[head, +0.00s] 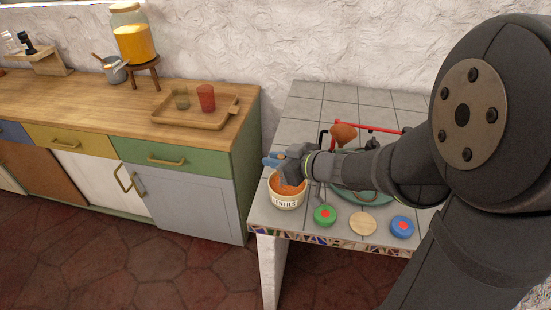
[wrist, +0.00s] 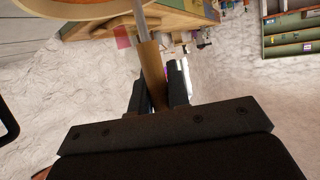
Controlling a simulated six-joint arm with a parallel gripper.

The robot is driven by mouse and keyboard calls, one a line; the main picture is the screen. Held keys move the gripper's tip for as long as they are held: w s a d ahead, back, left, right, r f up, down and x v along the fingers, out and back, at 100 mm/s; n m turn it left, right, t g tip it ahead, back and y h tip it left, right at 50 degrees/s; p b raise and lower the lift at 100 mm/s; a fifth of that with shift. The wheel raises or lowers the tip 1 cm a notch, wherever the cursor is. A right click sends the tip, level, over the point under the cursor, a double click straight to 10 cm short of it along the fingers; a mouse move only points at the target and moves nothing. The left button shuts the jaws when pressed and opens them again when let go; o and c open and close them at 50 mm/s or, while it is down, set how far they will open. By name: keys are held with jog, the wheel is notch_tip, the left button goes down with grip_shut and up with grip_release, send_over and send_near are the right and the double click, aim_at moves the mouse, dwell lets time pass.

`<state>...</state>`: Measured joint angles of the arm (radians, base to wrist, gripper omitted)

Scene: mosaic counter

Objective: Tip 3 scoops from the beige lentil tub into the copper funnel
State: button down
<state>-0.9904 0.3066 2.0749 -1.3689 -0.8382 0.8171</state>
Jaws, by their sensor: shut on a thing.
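The beige lentil tub (head: 287,204), with orange contents and a lettered front, stands at the left front of the tiled counter. My gripper (head: 279,161) is just above the tub and hides part of its opening. In the wrist view, my gripper (wrist: 160,87) is shut on the wooden handle of a scoop (wrist: 151,62), whose metal shaft runs up out of the frame. The scoop's bowl cannot be made out. The copper funnel (head: 343,132) is behind my forearm, to the right of the tub, beside a red bar; its lower part is hidden.
A teal dish (head: 352,196) is partly under my arm. The tiles (head: 312,107) at the back left are clear. A wooden sideboard (head: 75,97) stands left.

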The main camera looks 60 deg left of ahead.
dwell(0.3)
notch_tip(320, 180, up, 7)
dwell(0.8)
jog(key=shift+w+f, duration=0.1)
jog(key=w+a+r+m+t, duration=0.1)
jog(key=w+r+m+t, duration=0.2)
jog(key=w, duration=0.4)
jog(key=w+a+r+m+t, duration=0.1)
jog(key=w+r+m+t, duration=0.2)
jog(key=w, duration=0.5)
notch_tip(320, 180, up, 2)
jog(key=shift+w+r+t+y, duration=0.1)
jog(key=shift+w+t+y, duration=0.2)
jog(key=shift+t, duration=0.2)
jog(key=shift+a, duration=0.1)
